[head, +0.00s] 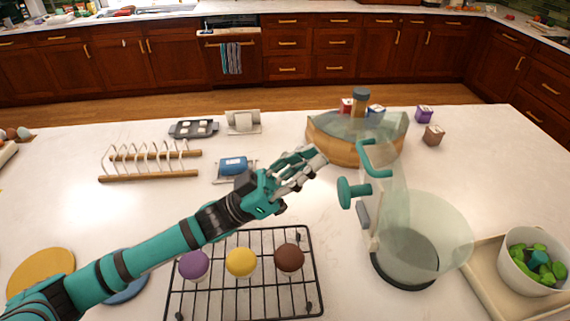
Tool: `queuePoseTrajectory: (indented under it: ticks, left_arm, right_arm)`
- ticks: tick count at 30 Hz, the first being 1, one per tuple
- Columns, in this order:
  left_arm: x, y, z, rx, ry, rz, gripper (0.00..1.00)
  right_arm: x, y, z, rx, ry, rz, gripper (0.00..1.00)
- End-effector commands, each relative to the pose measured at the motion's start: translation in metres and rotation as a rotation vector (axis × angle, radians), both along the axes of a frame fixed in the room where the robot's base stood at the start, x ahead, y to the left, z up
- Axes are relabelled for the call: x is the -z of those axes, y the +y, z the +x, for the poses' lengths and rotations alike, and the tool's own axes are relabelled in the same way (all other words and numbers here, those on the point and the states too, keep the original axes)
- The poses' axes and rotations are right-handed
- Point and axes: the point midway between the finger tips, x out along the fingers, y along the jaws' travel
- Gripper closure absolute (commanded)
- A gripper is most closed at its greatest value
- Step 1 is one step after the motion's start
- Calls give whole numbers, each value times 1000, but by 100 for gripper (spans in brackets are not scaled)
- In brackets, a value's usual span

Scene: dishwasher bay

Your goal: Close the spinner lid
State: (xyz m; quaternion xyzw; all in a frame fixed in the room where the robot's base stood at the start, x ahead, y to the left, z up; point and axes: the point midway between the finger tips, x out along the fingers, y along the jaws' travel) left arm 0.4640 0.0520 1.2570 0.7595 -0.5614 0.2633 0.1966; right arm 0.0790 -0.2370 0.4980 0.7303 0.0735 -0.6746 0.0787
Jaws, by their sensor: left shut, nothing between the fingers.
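The spinner is a clear bowl (437,228) with a dark round base, standing on the white counter right of centre in the head view. A pale see-through lid (393,195) stands up at the bowl's left side, tilted open. It carries a teal knob (350,193) on its left face and a teal handle (376,160) at its top. My left gripper (318,158) is shut and empty. It is above the counter, left of the lid and apparently apart from it. My right gripper is out of view.
A wire rack (215,295) with purple, yellow and brown balls is below my left arm. Behind the lid is a wooden round container (330,146) with a clear cover. A white bowl of green pieces (520,275) stands on a tray at right. A dish rack (150,176) is at left.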

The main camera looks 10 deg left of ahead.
Motion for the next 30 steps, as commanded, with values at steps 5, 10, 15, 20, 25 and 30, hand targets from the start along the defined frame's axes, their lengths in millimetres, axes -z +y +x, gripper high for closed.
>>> queuePoseTrajectory:
  ticks: [5, 10, 15, 20, 25, 30]
  left_arm:
    - [-8, -28, 8, 2, 2, -1, 100]
    - [-4, -43, 13, 1, 0, -1, 100]
    - [-1, -46, 14, 0, 0, 1, 100]
    - [-1, -46, 14, -1, 0, 1, 100]
    - [-1, -46, 15, -1, -1, 0, 100]
    - [-4, -47, 28, -1, -3, 0, 100]
  right_arm:
    - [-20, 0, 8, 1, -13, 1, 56]
    - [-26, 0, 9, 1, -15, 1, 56]
    - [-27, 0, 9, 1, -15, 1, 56]
    - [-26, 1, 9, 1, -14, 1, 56]
    - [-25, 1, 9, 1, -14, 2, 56]
    - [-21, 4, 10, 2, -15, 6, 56]
